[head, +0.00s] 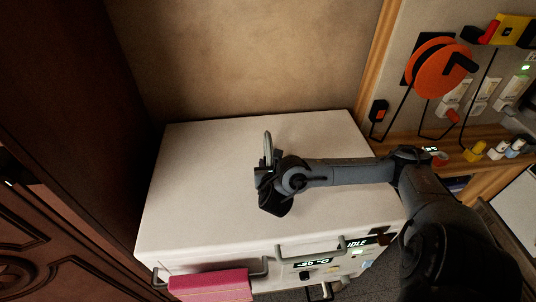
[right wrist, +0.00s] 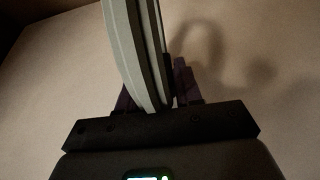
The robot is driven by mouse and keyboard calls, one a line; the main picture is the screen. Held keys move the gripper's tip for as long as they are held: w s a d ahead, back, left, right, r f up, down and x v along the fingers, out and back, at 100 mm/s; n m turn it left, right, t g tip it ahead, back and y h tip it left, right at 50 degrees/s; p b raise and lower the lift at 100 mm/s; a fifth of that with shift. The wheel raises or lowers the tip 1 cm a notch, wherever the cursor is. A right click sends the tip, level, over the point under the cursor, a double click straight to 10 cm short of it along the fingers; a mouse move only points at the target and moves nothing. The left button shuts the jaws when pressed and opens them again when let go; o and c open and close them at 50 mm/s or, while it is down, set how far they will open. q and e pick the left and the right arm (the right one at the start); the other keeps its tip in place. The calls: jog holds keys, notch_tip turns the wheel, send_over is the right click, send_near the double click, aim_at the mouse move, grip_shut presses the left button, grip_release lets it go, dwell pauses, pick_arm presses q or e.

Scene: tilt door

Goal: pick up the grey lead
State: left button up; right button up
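The grey lead (head: 268,146) shows in the head view as a pale upright loop at my right gripper (head: 266,172), over the white top of the appliance. In the right wrist view, the lead (right wrist: 136,50) is a thick pale grey band running up from between the fingers of my right gripper (right wrist: 158,95). The fingers sit on both sides of it and look shut on it. The lead's lower end is hidden by the gripper body. My left gripper is in neither view.
The white appliance (head: 190,190) has front handles, small displays and a pink towel (head: 210,285). A dark wooden door (head: 60,130) stands at left. At right, an orange reel (head: 437,68) hangs on a panel above a wooden shelf. The appliance top is otherwise clear.

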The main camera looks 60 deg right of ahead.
jog(key=c, duration=0.5)
grip_shut()
jog(key=shift+r, duration=0.15)
